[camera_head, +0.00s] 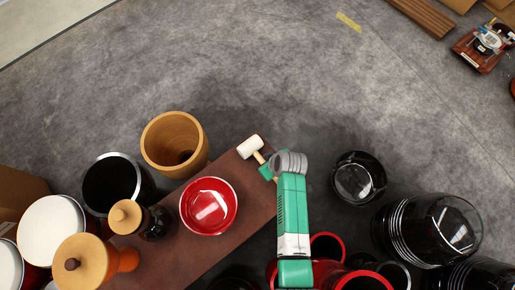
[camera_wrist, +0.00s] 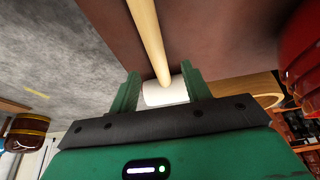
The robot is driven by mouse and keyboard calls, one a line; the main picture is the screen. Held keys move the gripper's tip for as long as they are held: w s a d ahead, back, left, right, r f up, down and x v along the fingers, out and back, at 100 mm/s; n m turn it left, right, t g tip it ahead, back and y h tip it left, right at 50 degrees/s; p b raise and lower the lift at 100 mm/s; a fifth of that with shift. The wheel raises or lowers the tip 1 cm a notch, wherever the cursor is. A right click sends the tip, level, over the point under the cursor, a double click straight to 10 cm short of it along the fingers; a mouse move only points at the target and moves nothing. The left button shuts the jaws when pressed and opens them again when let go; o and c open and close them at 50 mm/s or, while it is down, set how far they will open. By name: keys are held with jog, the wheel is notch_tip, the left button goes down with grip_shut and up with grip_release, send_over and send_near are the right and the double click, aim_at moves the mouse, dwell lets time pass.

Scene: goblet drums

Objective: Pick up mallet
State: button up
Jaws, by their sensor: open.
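The mallet has a white head (camera_head: 250,147) and a pale wooden handle (camera_head: 259,158). It is at the far right corner of the brown board (camera_head: 165,262). In the wrist view, my gripper (camera_wrist: 160,69) is open. The mallet's white head (camera_wrist: 166,92) shows between its green fingers and its handle (camera_wrist: 149,38) runs up past them. I cannot tell whether the fingers touch the mallet.
A red bowl (camera_head: 208,206) stands on the board left of my gripper. A tan drum (camera_head: 174,142) and a black drum (camera_head: 111,184) stand behind it. Black drums (camera_head: 358,178) stand to the right. The grey floor (camera_head: 240,70) beyond is clear.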

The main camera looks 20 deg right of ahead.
jog(key=b+x, duration=0.2)
jog(key=x, duration=0.2)
jog(key=shift+d+f, duration=0.15)
grip_shut()
jog(key=shift+r, duration=0.2)
notch_tip(320, 180, up, 4)
jog(key=p, duration=0.3)
jog(key=shift+s, duration=0.15)
jog(key=s+p, duration=0.2)
jog(key=s, duration=0.3)
jog(key=s+p, duration=0.2)
jog(key=s, duration=0.3)
jog(key=s+p, duration=0.2)
jog(key=s, duration=0.4)
jog(key=shift+a+r, duration=0.3)
jog(key=shift+r, duration=0.1)
